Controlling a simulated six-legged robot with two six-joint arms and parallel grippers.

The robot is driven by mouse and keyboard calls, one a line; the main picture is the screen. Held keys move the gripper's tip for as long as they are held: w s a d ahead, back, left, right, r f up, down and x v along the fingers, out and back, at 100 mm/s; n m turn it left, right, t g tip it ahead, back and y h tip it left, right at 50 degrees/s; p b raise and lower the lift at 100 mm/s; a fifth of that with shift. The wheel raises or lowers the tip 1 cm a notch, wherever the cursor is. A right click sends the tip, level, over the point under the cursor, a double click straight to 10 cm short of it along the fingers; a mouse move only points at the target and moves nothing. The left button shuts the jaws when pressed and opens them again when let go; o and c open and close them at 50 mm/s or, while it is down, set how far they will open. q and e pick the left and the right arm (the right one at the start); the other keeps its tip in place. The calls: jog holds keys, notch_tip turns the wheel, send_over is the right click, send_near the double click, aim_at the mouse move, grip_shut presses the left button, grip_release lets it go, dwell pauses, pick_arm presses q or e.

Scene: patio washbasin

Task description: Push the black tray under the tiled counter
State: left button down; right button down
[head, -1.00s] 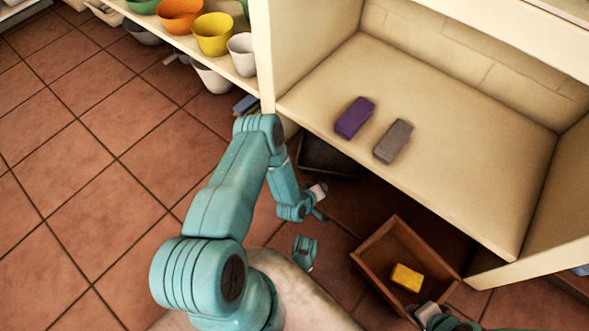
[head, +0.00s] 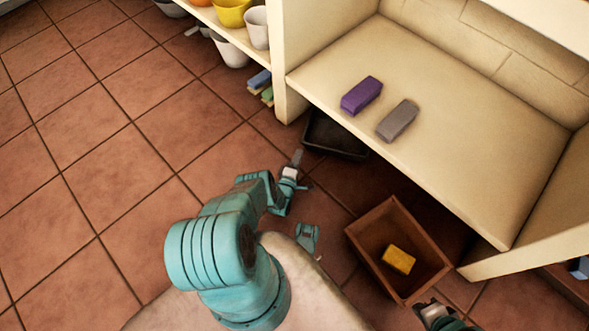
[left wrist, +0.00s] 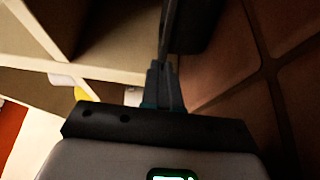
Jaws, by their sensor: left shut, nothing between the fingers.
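The black tray (head: 336,138) is on the floor at the left end of the tiled counter (head: 470,170). Its far part is hidden beneath the counter, and its near part shows past the front edge. My left gripper (head: 297,158) is low, just in front and left of the tray's near side, shut and empty. I cannot tell whether it touches the tray. In the left wrist view the shut fingers (left wrist: 166,50) point towards the dark tray (left wrist: 193,22). My right gripper (head: 424,306) shows only partly at the bottom, and its jaws are unclear.
A wooden box (head: 362,238) with a yellow block (head: 398,259) is on the floor in front of the counter. A purple block (head: 361,95) and a grey block (head: 397,120) lie on the counter. Shelves with pots (head: 232,12) stand at upper left. The left floor is clear.

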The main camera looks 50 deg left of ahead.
pick_arm(q)
jog(key=w, duration=0.3)
jog(key=shift+d+f+b, duration=0.1)
jog(key=shift+d+b, duration=0.05)
jog(key=shift+b, duration=0.2)
jog(key=shift+w+d, duration=0.15)
jog(key=shift+w, duration=0.5)
pick_arm(e)
jog(key=shift+w+f, duration=0.5)
jog(key=shift+f, duration=0.15)
jog(key=shift+w+a, duration=0.1)
